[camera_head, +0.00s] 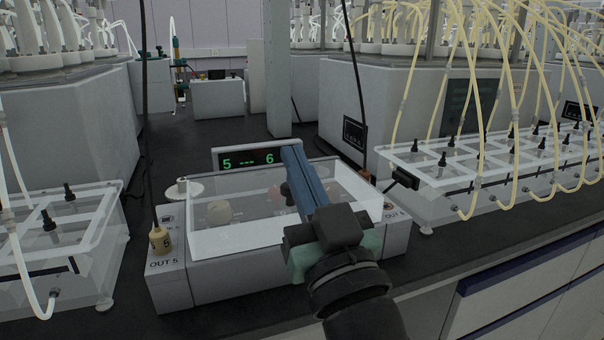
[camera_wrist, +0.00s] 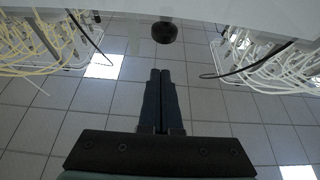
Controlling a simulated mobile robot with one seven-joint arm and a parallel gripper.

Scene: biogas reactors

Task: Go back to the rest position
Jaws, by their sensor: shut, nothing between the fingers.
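My gripper (camera_head: 294,160) reaches forward over the white device with the clear cover (camera_head: 235,238) in the head view. Its long blue-grey fingers lie together with nothing between them. In the wrist view my gripper (camera_wrist: 160,74) also shows shut and empty, with a tiled floor or ceiling surface behind it. I cannot tell from these views whether the fingers touch the cover.
The device has a green display (camera_head: 249,162) and a beige plug (camera_head: 160,240) at OUT 5. Clear tube boxes stand left (camera_head: 100,225) and right (camera_head: 425,185). Yellow tubes (camera_head: 495,70) hang at the right. A grey post (camera_head: 277,75) stands behind. Dark cables hang nearby.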

